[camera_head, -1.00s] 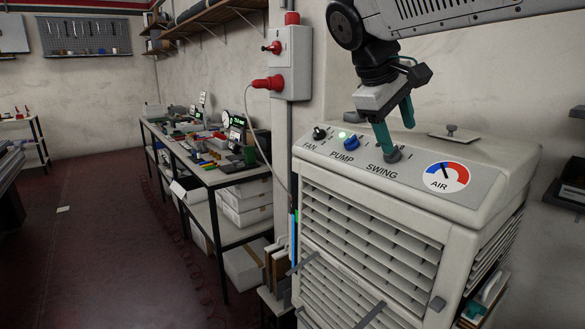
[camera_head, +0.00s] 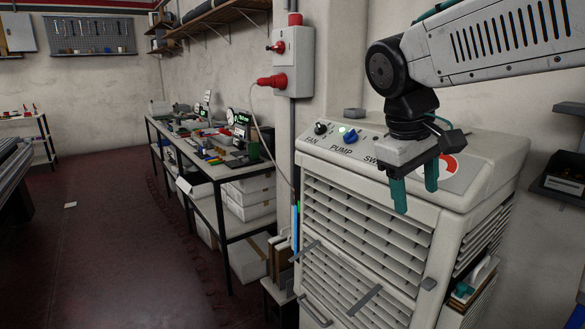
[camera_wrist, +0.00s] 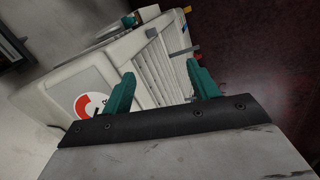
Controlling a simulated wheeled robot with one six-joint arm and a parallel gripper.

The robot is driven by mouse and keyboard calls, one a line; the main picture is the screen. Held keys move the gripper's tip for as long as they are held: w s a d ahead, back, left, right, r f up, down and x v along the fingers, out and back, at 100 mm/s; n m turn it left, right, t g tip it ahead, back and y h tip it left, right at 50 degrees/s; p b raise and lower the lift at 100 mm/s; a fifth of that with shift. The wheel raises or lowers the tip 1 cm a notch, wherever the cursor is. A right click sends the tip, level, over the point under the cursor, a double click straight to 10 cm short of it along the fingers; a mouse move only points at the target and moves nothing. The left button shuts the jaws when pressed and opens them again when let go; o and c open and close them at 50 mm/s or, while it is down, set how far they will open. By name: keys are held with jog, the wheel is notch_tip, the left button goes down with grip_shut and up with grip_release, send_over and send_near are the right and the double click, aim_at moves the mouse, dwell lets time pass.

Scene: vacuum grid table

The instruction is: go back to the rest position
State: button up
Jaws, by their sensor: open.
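My gripper (camera_head: 415,192) hangs in front of the upper right front of a white air cooler (camera_head: 460,225), its two green fingers spread and pointing down with nothing between them. It covers the swing knob and part of the red and blue air dial (camera_head: 447,170). In the wrist view the green fingers (camera_wrist: 162,92) are also apart and empty, with the cooler (camera_wrist: 70,65) and its dial (camera_wrist: 84,106) beyond them. The fan knob (camera_head: 320,128) and blue pump knob (camera_head: 350,137) show on the panel, with a lit green lamp (camera_head: 341,129).
A red plug (camera_head: 272,81) sits in a wall box left of the cooler, its cable hanging down. A cluttered bench (camera_head: 213,170) stands further left. The dark red floor (camera_head: 110,240) at left is mostly open. A shelf (camera_head: 562,190) is at the right edge.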

jog(key=s+d+f+m+y, duration=0.1)
jog(key=s+d+f, duration=0.1)
jog(key=s, duration=0.4)
jog(key=s+d+f+m+y, duration=0.1)
jog(key=s+d+f+m, duration=0.1)
jog(key=s+f, duration=0.3)
jog(key=s+d+f+m+y, duration=0.1)
jog(key=s+d+f+m, duration=0.1)
jog(key=s, duration=0.7)
jog(key=shift+s+f, duration=0.15)
jog(key=shift+f, duration=0.7)
